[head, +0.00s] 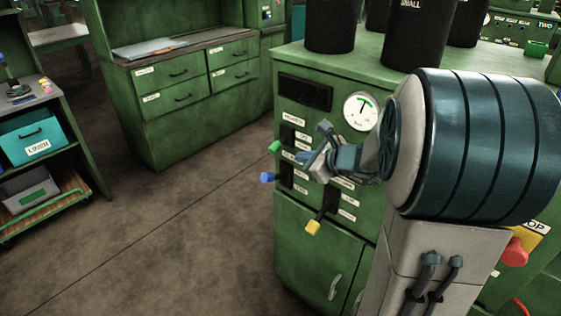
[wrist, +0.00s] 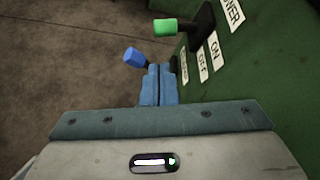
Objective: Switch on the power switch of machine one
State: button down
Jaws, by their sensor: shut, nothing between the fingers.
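A green machine cabinet (head: 300,220) stands before me; a gauge and dark switch plates are on its front. A green-knobbed lever (head: 274,147) sticks out from the upper left plate. In the wrist view this green lever (wrist: 166,28) is beside labels reading ON and OFF, with a partly cut label ending in "OWER" or "OVER" above. A blue-knobbed lever (head: 267,178) is below it. My gripper (head: 314,160) is shut and empty in front of the panel. In the wrist view its fingertips (wrist: 160,68) are below the green knob and just right of the blue knob (wrist: 133,57); contact is unclear.
A yellow-knobbed lever (head: 313,227) hangs lower on the panel. Black cylinders (head: 331,25) stand on the cabinet top. A red button (head: 515,252) is at the right, partly behind my arm. Another machine labelled TWO (head: 520,28) is behind.

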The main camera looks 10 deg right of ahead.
aim_at(280, 143)
jog(key=shift+w+d+f+m, duration=0.1)
jog(key=shift+w+d+m, duration=0.1)
jog(key=shift+d+m, duration=0.1)
jog(key=x, duration=1)
jog(key=shift+b, duration=0.4)
